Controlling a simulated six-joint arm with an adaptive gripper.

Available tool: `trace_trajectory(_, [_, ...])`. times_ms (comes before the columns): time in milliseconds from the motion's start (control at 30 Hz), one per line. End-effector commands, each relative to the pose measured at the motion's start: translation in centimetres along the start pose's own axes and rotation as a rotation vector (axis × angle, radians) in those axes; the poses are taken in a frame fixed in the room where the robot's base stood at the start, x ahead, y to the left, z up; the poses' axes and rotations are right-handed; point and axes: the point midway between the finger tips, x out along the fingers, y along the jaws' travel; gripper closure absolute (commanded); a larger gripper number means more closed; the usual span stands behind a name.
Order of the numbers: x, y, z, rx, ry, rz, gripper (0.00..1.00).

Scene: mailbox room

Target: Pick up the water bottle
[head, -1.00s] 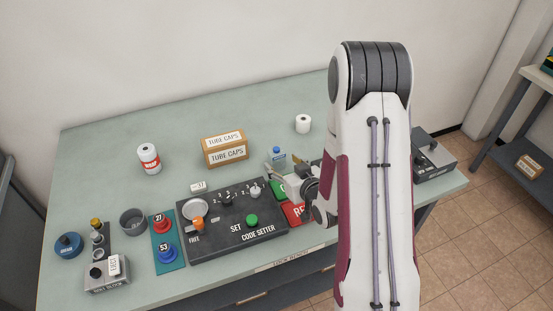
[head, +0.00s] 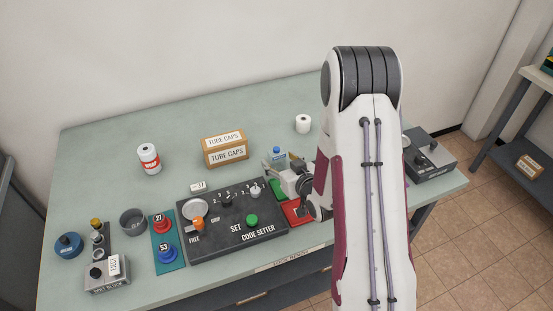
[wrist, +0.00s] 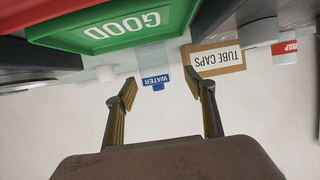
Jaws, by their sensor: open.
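The water bottle (head: 278,154), with a blue cap and label, stands upright on the table behind the green tray, and my gripper partly hides it. In the wrist view, which is upside down, the bottle's blue WATER label (wrist: 156,78) shows between my fingertips. My gripper (wrist: 160,87) is open and empty, one finger to each side of the bottle in that picture. Some depth seems left between them, but I cannot tell how much. In the head view my gripper (head: 281,166) is low over the trays, close to the bottle.
The green GOOD tray (wrist: 115,22) and a red tray (head: 296,212) lie below my gripper. The code setter panel (head: 236,226) is to the left. A TUBE CAPS box (head: 226,154) stands behind and left, a white roll (head: 303,124) behind.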

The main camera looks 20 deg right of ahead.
Motion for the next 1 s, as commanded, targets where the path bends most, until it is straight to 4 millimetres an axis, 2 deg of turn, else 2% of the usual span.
trace_trajectory(267, [1.3,0.3,0.1,-0.001,0.000,0.000,0.46])
trace_trajectory(633, [4.6,0.8,0.3,0.001,0.000,0.000,0.46])
trace_trajectory(1000, [5.2,0.8,0.2,0.001,-0.001,0.000,0.46])
